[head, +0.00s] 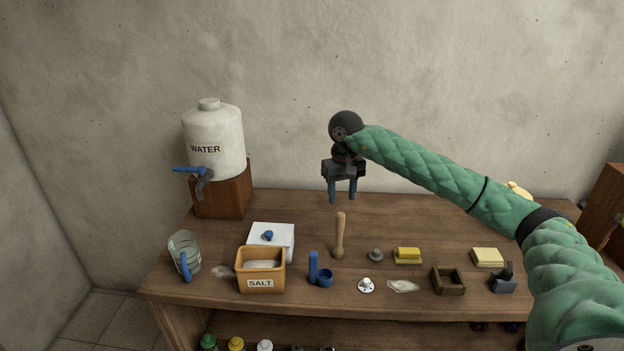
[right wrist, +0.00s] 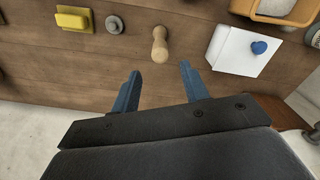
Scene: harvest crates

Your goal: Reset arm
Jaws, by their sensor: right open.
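My right arm comes in from the right in the head view, in a green quilted sleeve. Its gripper (head: 342,199) hangs above the back of the table, fingers pointing down. The two blue fingers are apart with nothing between them. In the right wrist view the open fingers (right wrist: 156,82) show on either side of the wooden pestle's (right wrist: 160,46) line, with the pestle beyond the tips. In the head view the pestle (head: 340,233) stands upright on the table, below the gripper and apart from it. My left gripper is in neither view.
The wooden table (head: 215,277) holds a water jug (head: 214,142) on a block, a glass mug (head: 184,252), a salt box (head: 260,272), a white lidded box (head: 283,238), a blue scoop (head: 318,272), a yellow block (head: 407,255) and a small wooden frame (head: 448,282). Free room lies behind the pestle.

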